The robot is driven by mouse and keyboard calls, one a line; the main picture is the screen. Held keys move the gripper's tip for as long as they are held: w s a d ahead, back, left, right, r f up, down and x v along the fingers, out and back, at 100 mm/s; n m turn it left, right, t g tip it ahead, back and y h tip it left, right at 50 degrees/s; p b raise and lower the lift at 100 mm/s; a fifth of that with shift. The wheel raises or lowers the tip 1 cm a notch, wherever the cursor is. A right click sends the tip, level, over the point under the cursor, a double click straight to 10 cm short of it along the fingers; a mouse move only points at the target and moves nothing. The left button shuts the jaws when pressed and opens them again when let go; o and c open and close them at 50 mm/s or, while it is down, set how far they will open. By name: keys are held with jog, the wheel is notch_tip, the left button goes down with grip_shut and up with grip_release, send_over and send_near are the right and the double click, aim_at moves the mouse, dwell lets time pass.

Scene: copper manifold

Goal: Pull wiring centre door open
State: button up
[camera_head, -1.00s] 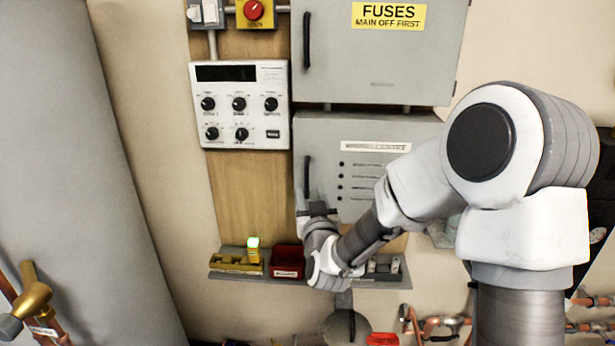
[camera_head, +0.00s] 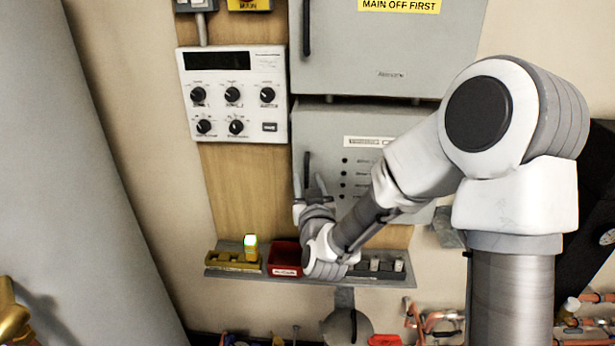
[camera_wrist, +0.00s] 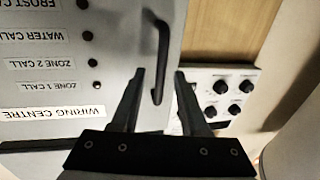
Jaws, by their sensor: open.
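The wiring centre door (camera_head: 380,205) is a grey panel with a white label and a column of dark indicators. It looks closed, below the fuses box. Its black vertical handle (camera_head: 307,166) is at the door's left edge. My gripper (camera_head: 308,182) is open at the handle's lower part, one finger to each side in the picture. In the wrist view, upside down, the handle (camera_wrist: 162,50) runs down between the open fingertips of my gripper (camera_wrist: 160,73). Nothing is gripped. I cannot tell how deep the handle sits between the fingers.
The fuses box (camera_head: 375,50) is just above. A white control panel with knobs (camera_head: 233,95) is to the left on the wooden board. Below is a shelf (camera_head: 350,283) with a red bin (camera_head: 285,258) and a yellow holder (camera_head: 235,262). Copper pipes (camera_head: 440,320) run low at right.

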dwell(0.3)
grip_shut()
dwell(1.3)
